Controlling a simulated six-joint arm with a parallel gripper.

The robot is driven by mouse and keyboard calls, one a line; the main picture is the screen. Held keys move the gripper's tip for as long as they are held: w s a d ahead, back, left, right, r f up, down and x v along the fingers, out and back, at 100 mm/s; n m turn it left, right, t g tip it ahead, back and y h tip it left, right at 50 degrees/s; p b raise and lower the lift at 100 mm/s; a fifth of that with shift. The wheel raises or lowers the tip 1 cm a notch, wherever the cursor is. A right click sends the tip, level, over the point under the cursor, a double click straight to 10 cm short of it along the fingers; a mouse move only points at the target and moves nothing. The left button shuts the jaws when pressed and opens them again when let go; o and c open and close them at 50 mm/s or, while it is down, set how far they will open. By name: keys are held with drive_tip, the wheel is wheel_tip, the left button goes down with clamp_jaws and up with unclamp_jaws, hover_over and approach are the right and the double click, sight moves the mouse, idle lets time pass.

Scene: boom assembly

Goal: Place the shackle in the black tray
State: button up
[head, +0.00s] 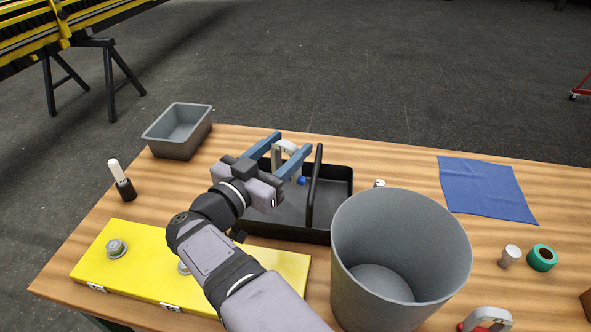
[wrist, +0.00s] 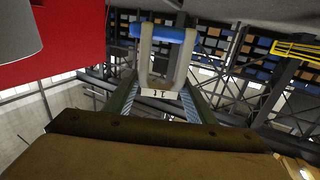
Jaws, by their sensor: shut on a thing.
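The shackle (head: 288,148) is pale grey and U-shaped with a blue pin. My gripper (head: 291,143) is shut on it between two long blue-grey fingers. The shackle also shows in the wrist view (wrist: 147,58), with the blue pin across the far end and a "1t" label near the fingers. The black tray (head: 338,180) has an upright handle and stands mid-table. In the head view, my gripper and the shackle overlap the tray's back left part. The shackle appears above the tray floor; the exact height is unclear. My arm hides the tray's left front part.
A large grey bin (head: 350,270) stands right in front of the tray. A yellow case (head: 130,245) lies at front left. A grey bin (head: 175,140) and a black marker-like item (head: 124,188) stand at left. A blue cloth (head: 485,188) and green tape (head: 542,258) lie at right.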

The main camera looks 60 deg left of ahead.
wheel_tip(320, 180, down, 10)
drive_tip(key=p, duration=0.2)
idle(0.8)
drive_tip(key=shift+f+b, duration=0.3)
drive_tip(key=shift+f, duration=0.25)
drive_tip(key=o, duration=1.4)
drive_tip(key=shift+d+f, duration=0.1)
